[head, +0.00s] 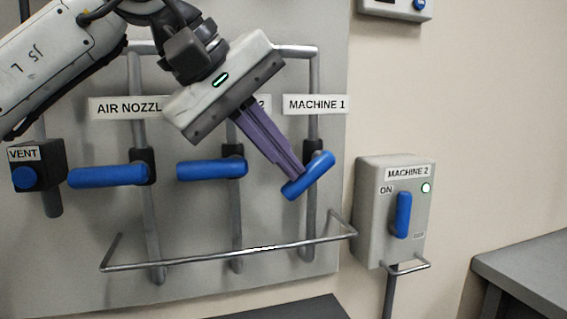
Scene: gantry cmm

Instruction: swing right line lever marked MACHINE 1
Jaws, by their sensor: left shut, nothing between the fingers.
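The blue lever (318,167) under the MACHINE 1 label (316,104) sits on the right vertical pipe. It is tilted, with its lower end to the left and its upper end to the right. My left gripper (296,175) comes down from the upper left with its purple fingers shut and empty. The fingertips are at the lever's left part and appear to touch it; exact contact is hard to tell. The fingers hide a little of the lever. My right gripper is not in view.
Two more blue levers, one under AIR NOZZLE (108,175) and one on the middle pipe (212,169), lie about level. A metal guard rail (230,255) runs below them. A VENT button box (38,165) is at left, a MACHINE 2 switch box (370,215) at right.

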